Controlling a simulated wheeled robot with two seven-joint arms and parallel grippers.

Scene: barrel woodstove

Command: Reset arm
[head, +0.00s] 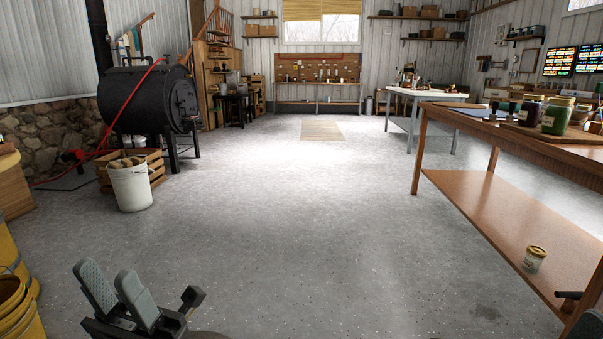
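The task names no object, only the arm. My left gripper (107,271) is in the head view at the bottom left, above the grey floor. Its two grey fingers point up and away, with a small gap between them and nothing held there. A small dark part of my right gripper (586,319) shows at the bottom right corner, by the lower shelf of the wooden table. Its fingers cannot be made out clearly.
A wooden table (480,130) with jars stands at right; a jar (535,258) sits on its lower shelf. A white bucket (130,187), wooden crate (157,166) and black barrel stove (150,98) are at left. Yellow buckets (18,305) stand at the left edge. The middle floor is clear.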

